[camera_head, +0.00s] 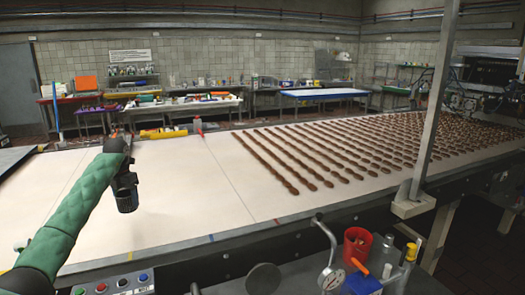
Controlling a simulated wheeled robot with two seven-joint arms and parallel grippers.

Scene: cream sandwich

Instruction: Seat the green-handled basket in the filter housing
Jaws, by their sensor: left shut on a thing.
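My left arm comes in from the lower left in a green sleeve, and its gripper (124,183) points down over the left part of the pale belt. The gripper is shut on a dark, cylinder-shaped basket (127,201), which hangs above the belt. No green handle can be made out, as the gripper and wrist cover its top. A pressure gauge (330,279) on a metal pipe stands on the near grey table. I cannot tell whether it belongs to the filter housing, and no open housing is clearly visible. My right gripper is not in view.
The pale conveyor belt (190,190) carries rows of brown pieces (300,165) on its right side. A grey post (433,105) rises at right. A button panel (120,283) sits lower left.

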